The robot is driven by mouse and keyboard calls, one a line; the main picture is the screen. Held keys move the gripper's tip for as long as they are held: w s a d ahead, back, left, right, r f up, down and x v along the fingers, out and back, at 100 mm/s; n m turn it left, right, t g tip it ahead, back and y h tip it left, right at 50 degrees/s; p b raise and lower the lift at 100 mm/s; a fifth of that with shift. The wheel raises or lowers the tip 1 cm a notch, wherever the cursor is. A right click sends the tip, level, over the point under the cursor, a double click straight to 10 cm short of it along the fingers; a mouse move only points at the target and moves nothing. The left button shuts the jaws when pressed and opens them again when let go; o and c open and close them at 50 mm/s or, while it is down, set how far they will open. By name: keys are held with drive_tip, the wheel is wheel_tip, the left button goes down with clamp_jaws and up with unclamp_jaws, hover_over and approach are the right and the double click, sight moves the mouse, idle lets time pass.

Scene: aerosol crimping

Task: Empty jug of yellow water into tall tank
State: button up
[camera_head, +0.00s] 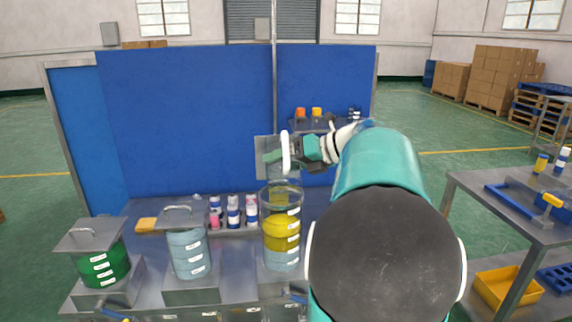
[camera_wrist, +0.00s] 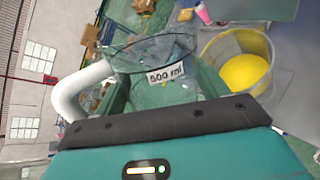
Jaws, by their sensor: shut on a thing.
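The tall tank (camera_head: 281,225) is an open, clear cylinder at the middle of the bench, with yellow liquid over a pale blue layer and several white labels. It also shows at the right of the wrist view (camera_wrist: 243,72), with the yellow surface inside. My gripper (camera_head: 288,152) is above the tank, shut on the jug. The clear jug (camera_wrist: 160,60) has a 500 ml label, a white curved handle (camera_wrist: 78,88) and a wide rim. It looks empty in the wrist view. In the head view its clear body is hard to make out, and its exact tilt cannot be told.
A lidded green tank (camera_head: 100,262) and a lidded pale blue tank (camera_head: 188,252) stand left on the bench. Small bottles (camera_head: 233,215) are behind. A blue panel (camera_head: 185,125) backs the bench. A side table (camera_head: 520,215) stands right.

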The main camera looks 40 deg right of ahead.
drive_tip(key=shift+r+n+t, duration=0.5)
drive_tip(key=shift+n+t, duration=0.2)
drive_tip(key=shift+t, duration=0.1)
drive_tip(key=shift+w+n+t+h, duration=0.1)
drive_tip(key=shift+n+t+h, duration=0.2)
drive_tip(key=shift+w+d+f+n+t, duration=0.3)
drive_tip(key=shift+d+f+n+t, duration=0.1)
drive_tip(key=shift+n+t, duration=0.45)
drive_tip(key=shift+w+d+f+n+t, duration=0.3)
drive_tip(key=shift+w+f+n+t, duration=0.25)
drive_tip(key=shift+n, duration=0.4)
drive_tip(key=r, duration=0.2)
drive_tip(key=shift+s+a+r, duration=0.1)
drive_tip(key=shift+s+r, duration=0.1)
drive_tip(key=shift+r, duration=0.15)
drive_tip(key=shift+w+r, duration=0.1)
drive_tip(key=shift+r, duration=0.6)
